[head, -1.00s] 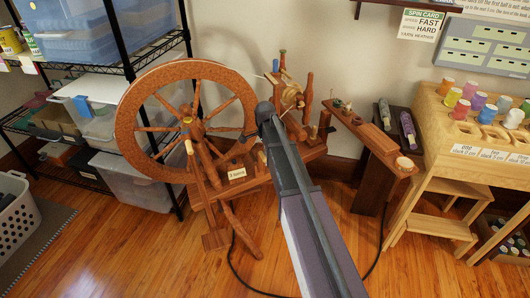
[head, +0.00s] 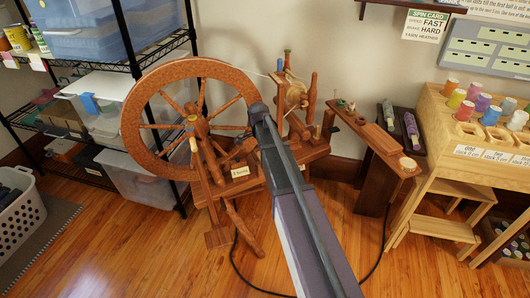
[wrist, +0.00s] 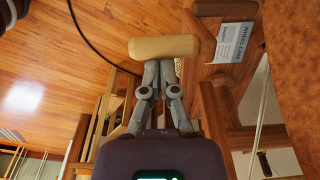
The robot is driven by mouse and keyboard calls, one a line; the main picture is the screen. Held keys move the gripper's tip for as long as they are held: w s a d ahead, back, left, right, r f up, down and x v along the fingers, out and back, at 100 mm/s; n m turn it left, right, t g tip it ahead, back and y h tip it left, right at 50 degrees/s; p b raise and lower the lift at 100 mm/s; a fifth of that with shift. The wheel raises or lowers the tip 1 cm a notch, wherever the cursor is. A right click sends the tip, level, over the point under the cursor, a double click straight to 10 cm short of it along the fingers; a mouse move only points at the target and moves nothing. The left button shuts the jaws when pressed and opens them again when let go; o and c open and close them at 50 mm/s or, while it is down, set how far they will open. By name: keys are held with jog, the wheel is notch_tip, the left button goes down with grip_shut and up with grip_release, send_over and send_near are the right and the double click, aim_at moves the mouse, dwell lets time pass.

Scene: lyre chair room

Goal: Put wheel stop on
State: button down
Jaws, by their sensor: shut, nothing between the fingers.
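The wooden spinning wheel (head: 135,145) stands upright in the middle left of the head view. I take the wheel stop to be the pale tan, rounded wooden grip (head: 193,145) in front of its hub. In the wrist view a tan grip (wrist: 160,46) lies crosswise just beyond the fingertips of my gripper (wrist: 164,64). The fingers are together and empty. They are at or very close to the grip's near side; I cannot tell whether they touch.
A small card (head: 240,172) sits on the wheel's base; it shows large in the wrist view (wrist: 233,42). A black wire shelf (head: 135,65) with plastic bins stands close on the left. A wooden spool rack (head: 440,112) stands right. A black cable (head: 237,262) crosses the floor.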

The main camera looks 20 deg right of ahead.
dwell(0.4)
notch_tip(320, 180, up, 10)
jog(key=a+p, duration=0.2)
jog(key=p, duration=0.8)
jog(key=shift+s+f, duration=0.1)
dwell(0.5)
jog(key=s+a+n+y, duration=0.1)
jog(key=s+a+n, duration=0.1)
jog(key=s+n, duration=0.85)
jog(key=s+a+n, duration=0.2)
jog(key=s+n, duration=0.5)
jog(key=s, duration=0.6)
notch_tip(320, 180, up, 24)
jog(key=p, duration=2.3)
jog(key=shift+a+f+p, duration=0.15)
jog(key=shift+f+p, duration=0.05)
jog(key=shift+p, duration=0.1)
